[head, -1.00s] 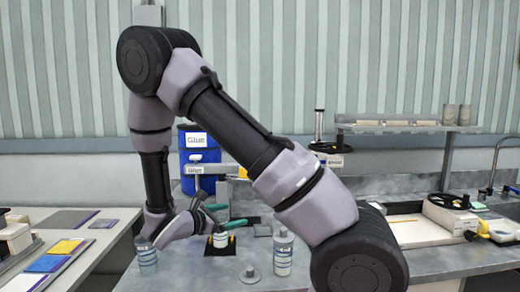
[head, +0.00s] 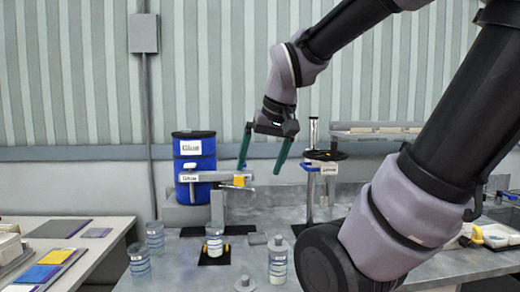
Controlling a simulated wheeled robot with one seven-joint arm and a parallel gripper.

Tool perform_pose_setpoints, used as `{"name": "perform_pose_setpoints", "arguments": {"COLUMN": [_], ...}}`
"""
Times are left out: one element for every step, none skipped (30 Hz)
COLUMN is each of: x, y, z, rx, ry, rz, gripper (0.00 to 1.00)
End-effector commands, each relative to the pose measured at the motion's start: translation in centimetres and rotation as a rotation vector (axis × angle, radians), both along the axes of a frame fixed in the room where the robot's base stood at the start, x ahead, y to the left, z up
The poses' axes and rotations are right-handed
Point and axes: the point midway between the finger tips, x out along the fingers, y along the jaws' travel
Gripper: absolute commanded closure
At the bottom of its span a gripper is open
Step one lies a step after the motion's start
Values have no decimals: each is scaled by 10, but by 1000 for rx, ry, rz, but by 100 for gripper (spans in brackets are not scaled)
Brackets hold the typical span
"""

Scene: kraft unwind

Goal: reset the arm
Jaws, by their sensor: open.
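My gripper (head: 261,172) is in the head view, pointing down, with its two green fingers spread apart and nothing between them. It hangs in the air above the grey bench (head: 200,277), at the height of the clamp-like stand (head: 219,177) with a yellow part at its right end. The left finger overlaps that yellow part in the picture; I cannot tell whether they touch. My arm comes in from the upper right and hides part of the bench's right side.
A jar (head: 214,243) stands on a black pad with yellow pieces. Clear jars (head: 139,260) (head: 155,238) stand left, another (head: 278,262) in front. A blue glue drum (head: 194,150) is behind. A black-topped stand (head: 323,165) is right of the gripper. A side table (head: 98,262) is left.

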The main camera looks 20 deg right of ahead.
Motion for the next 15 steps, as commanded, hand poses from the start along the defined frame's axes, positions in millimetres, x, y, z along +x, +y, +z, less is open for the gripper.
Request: {"name": "perform_pose_setpoints", "arguments": {"x": [-5, -7, -9, -10, -11, -12, -13, -13, -13, -13, -13, -13, -13, -13, -13], "y": [1, 2, 4, 4, 5, 6, 7, 7, 7, 7, 7, 7, 7, 7, 7], "z": [11, 17, 22, 26, 28, 31, 33, 33, 34, 34, 34, 34, 34, 34, 34], "rx": [45, 68, 92, 107, 121, 134, 141, 146, 149, 150, 150, 150, 150, 150, 150], "ry": [-54, -77, -104, -121, -133, -146, -153, -157, -160, -161, -161, -160, -160, -160, -159], "rz": [-44, -64, -84, -97, -108, -118, -124, -128, -130, -131, -131, -131, -130, -130, -129], "gripper": [2, 2, 2, 2, 2, 2, 2, 2, 2, 2, 2, 2, 2, 2, 2]}}
